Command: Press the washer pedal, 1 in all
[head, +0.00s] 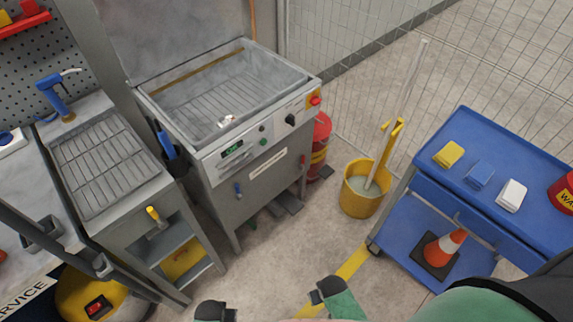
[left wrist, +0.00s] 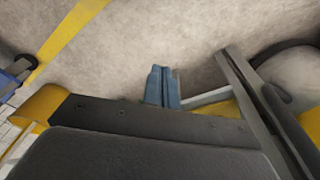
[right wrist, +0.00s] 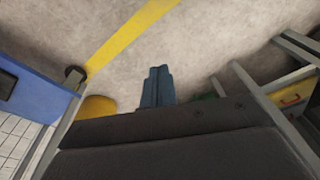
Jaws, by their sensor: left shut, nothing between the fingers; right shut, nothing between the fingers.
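The washer is a grey metal machine (head: 268,172) with an open basin on top and a control panel with a small green display. Dark grey flat pedal-like pieces (head: 288,201) lie low at the floor under its front right side; their exact shape is small and partly shaded. My left gripper (left wrist: 163,72) shows in the left wrist view with its blue-grey fingers together and empty, over bare floor. My right gripper (right wrist: 158,72) shows in the right wrist view, also closed and empty over floor. Neither gripper touches the pedal pieces in these views.
A yellow mop bucket (head: 362,192) stands right of the washer, near a red cylinder (head: 319,148). A blue cart (head: 500,200) with a traffic cone on its lower shelf (head: 441,249) is at right. A grey drain counter (head: 100,170) stands left. Floor before the washer is clear.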

